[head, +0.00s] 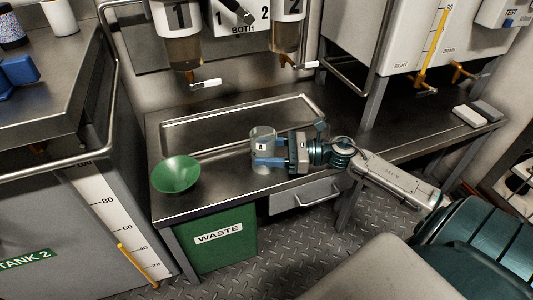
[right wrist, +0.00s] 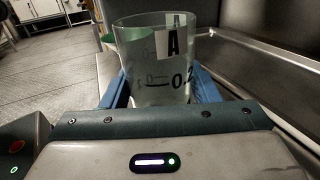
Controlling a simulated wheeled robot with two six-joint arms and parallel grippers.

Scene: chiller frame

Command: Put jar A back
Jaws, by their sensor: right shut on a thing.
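Jar A is a clear jar (head: 262,138) over the front part of the steel counter in the head view. In the right wrist view the jar (right wrist: 155,65) shows a label with the letter A and a 0.2 mark, and it looks upright and empty. My right gripper (head: 268,152) comes from the right and is shut on the jar, with a blue finger on each side. I cannot tell whether the jar's base touches the counter. My left gripper is not in view.
A green bowl (head: 176,174) stands left of the jar on the counter (head: 215,190). A shallow tray (head: 180,148) lies behind. Dispensers 1 (head: 180,50) and 2 (head: 286,38) hang above with taps. A green waste bin (head: 222,242) is below. The counter's right part is mostly clear.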

